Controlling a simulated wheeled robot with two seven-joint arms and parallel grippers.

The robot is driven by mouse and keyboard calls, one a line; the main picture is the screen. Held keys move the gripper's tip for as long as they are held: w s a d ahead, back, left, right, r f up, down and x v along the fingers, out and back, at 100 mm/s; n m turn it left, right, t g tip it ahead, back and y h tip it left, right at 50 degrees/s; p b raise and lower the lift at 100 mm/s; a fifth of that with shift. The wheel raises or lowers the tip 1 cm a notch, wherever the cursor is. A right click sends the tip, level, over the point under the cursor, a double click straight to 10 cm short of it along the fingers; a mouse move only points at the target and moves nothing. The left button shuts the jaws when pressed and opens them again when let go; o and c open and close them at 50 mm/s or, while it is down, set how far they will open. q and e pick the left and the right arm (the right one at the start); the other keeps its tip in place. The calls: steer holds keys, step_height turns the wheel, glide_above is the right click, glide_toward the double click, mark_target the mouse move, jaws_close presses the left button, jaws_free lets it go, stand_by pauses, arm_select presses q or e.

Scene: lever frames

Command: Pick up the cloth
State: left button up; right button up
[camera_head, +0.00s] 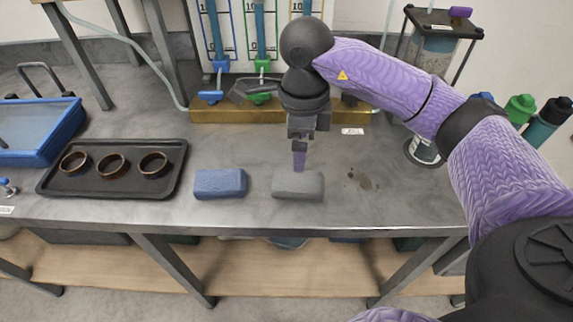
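A folded grey block of cloth or sponge (298,189) lies flat near the front edge of the metal worktop. A similar blue block (219,184) lies to its left, apart from it. I cannot tell for sure which one is the cloth. My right gripper (299,163) points down directly over the grey block, its tips close to the block's far edge. I cannot tell whether they touch it. The fingers overlap in this view, so their opening is hidden. My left gripper is not in view.
A black tray (100,186) with three brown rings stands to the left, beside a blue-rimmed bin (42,150). Tubes with blue and green valves stand on a brass ledge (213,112) behind. Dark stains (361,180) mark the bare worktop to the right.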

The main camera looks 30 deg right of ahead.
mark_target(299, 181)
steer(key=f, duration=0.2)
steer(key=f+b, duration=0.1)
steer(key=f, duration=0.2)
steer(key=f+b, duration=0.1)
steer(key=f, duration=0.2)
steer(key=shift+s+a+f, duration=0.15)
steer(key=shift+s+a, duration=0.05)
steer(key=shift+s, duration=0.1)
steer(key=shift+f, duration=0.3)
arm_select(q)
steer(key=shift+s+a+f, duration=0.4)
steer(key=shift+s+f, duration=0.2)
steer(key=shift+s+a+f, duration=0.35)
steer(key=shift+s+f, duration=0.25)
arm_select(e)
steer(key=shift+r, duration=0.1)
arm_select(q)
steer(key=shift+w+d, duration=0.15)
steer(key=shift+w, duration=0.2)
arm_select(e)
steer(key=c, duration=1)
